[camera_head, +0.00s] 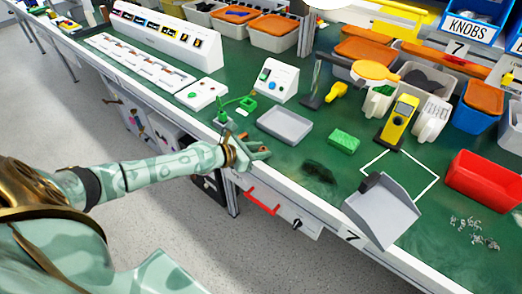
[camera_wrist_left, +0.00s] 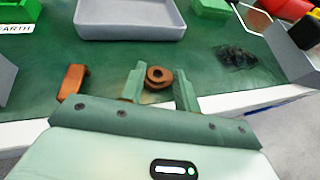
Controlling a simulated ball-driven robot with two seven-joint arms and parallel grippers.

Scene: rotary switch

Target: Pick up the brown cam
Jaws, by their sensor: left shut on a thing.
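The brown cam (camera_wrist_left: 158,77), a small rounded piece with a hole, is between the two green fingers of my left gripper (camera_wrist_left: 159,88) in the left wrist view. The gripper is shut on it, low over the green bench top near the front edge. In the head view my left gripper (camera_head: 258,154) is at the bench's front edge, and the cam is too small there to make out clearly. My right gripper is in neither view.
A grey scoop-like bin (camera_head: 382,209) stands further right at the edge.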

